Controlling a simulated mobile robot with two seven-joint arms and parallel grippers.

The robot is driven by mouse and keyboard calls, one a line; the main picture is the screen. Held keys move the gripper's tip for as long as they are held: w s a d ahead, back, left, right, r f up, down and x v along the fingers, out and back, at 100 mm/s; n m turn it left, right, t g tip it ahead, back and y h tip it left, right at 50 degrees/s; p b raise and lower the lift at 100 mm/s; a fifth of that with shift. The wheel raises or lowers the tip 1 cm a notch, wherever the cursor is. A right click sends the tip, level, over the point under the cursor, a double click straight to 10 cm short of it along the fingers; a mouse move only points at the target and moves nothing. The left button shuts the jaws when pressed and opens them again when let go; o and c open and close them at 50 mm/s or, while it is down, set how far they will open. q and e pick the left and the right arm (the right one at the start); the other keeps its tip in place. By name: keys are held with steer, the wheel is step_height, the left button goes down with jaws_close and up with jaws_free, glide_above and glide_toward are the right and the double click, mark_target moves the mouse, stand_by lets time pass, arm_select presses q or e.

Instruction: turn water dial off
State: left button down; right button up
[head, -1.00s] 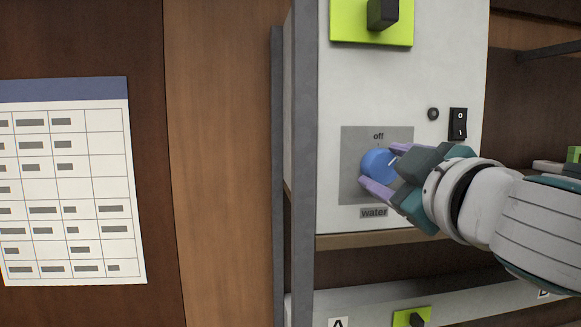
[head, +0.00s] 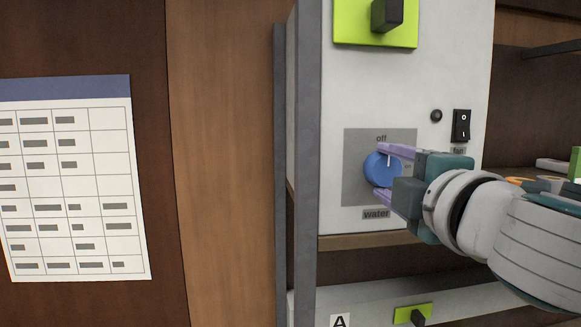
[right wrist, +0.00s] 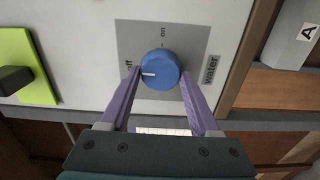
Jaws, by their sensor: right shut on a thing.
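The blue water dial (head: 378,172) sits on a grey plate (head: 356,160) marked "off" above and "water" below, on a white panel. In the head view its white mark points up towards "off". It also shows in the right wrist view (right wrist: 160,70), with the mark pointing at the "off" label. My right gripper (head: 384,172) reaches in from the right with its purple fingers shut on the dial, one above and one below. In the right wrist view the fingers (right wrist: 158,88) lie along both sides of the dial. My left gripper is not in view.
A black rocker switch (head: 461,126) and a small round button (head: 436,116) are on the panel above my right gripper. A black knob on a lime plate (head: 350,22) is higher up. A grey upright post (head: 305,150) stands left of the panel. A printed sheet (head: 75,180) hangs at left.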

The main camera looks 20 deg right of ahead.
stand_by(0.5)
steer(key=o, duration=1.4)
steer(key=shift+c, duration=0.2)
steer(key=shift+s+a+f, duration=0.1)
steer(key=shift+s, duration=0.2)
steer(key=b+v, duration=0.2)
steer(key=v, duration=0.7)
